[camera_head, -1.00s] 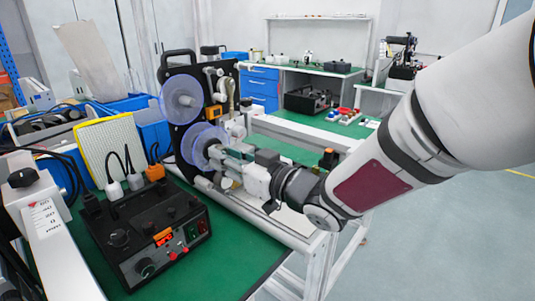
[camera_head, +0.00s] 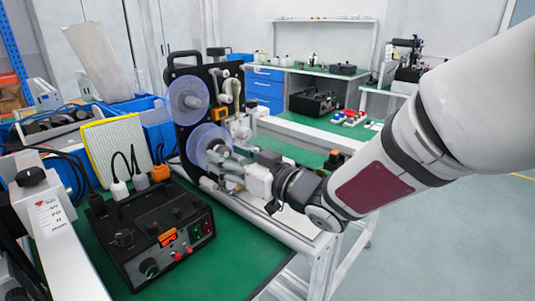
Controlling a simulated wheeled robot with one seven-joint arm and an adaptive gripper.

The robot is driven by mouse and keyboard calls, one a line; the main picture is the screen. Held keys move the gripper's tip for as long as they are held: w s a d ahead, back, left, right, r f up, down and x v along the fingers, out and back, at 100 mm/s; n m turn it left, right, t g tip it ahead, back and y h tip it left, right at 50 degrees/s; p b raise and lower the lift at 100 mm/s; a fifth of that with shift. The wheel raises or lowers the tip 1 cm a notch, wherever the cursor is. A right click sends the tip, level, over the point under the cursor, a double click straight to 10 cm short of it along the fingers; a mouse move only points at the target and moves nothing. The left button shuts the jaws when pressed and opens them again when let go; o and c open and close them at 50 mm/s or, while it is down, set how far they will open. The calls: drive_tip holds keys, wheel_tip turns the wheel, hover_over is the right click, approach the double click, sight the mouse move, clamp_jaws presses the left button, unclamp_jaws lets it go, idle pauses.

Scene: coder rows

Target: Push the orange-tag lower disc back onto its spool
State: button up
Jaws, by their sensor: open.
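The coder machine (camera_head: 190,77) has a black upright plate with two translucent blue discs, one above the other. The upper disc (camera_head: 184,103) faces me on its spool. The lower disc (camera_head: 201,142) sits in front of the plate, partly hidden by my gripper. My gripper (camera_head: 226,155) is open, with its fingers at the lower disc's centre. I cannot tell whether the fingers touch the disc. An orange tag (camera_head: 220,114) is on the machine between the discs, at their right.
A black control box (camera_head: 155,235) with knobs and an orange display stands on the green bench in front. Blue bins (camera_head: 160,137) and a yellow-edged panel (camera_head: 117,150) are to the left. Cables run behind the box. Green bench surface (camera_head: 240,248) is bare right of the box.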

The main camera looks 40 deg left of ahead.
drive_tip(key=s+d, duration=0.1)
drive_tip(key=d, duration=1.1)
